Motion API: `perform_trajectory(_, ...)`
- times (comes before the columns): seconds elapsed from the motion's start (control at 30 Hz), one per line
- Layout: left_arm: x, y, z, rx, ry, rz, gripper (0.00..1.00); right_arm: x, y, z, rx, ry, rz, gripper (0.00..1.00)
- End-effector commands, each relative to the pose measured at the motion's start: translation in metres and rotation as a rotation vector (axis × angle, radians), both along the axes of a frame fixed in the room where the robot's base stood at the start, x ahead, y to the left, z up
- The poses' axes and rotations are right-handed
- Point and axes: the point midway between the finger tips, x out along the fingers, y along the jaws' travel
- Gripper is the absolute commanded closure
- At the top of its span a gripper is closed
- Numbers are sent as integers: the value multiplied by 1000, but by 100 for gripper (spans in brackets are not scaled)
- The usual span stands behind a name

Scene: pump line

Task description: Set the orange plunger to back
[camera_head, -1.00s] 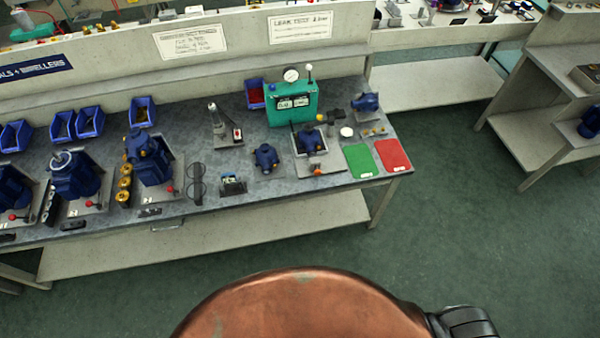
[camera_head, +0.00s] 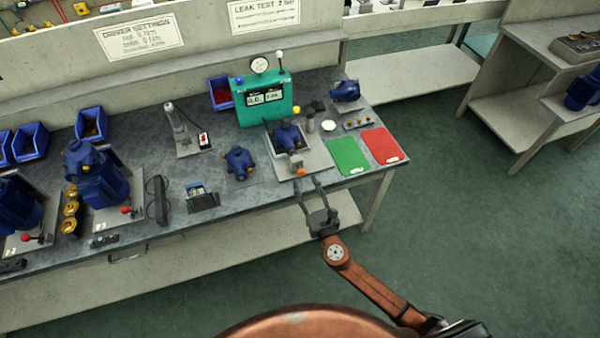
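The orange plunger (camera_head: 300,171) is a small orange knob at the front edge of the grey plate of a test fixture (camera_head: 316,160). A blue pump body (camera_head: 287,138) sits on that fixture. My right gripper (camera_head: 309,187) is in front of the bench edge, just below the plunger in the picture. Its two fingers are spread and point toward the bench, with nothing between them. I cannot tell whether a fingertip touches the plunger; they look apart. The plunger's shaft is too small to make out. My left gripper is out of view.
A green leak tester (camera_head: 264,98) with a gauge stands behind the fixture. A green mat (camera_head: 347,155) and a red mat (camera_head: 384,146) lie to its right. Another blue pump body (camera_head: 239,163) and a small display (camera_head: 202,199) stand to its left.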

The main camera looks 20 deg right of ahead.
Motion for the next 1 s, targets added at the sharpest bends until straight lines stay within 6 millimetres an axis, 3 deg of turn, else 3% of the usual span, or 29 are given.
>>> perform_trajectory(0.2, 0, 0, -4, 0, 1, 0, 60, 37, 1, 0, 3, 0, -2, 61)
perform_trajectory(0.4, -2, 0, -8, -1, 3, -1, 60, 59, 1, -1, 5, 2, -2, 61)
perform_trajectory(0.77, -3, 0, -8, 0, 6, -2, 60, 66, 1, -1, 7, 3, -2, 61)
perform_trajectory(1.0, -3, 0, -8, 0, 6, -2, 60, 66, 1, -1, 7, 3, -3, 76)
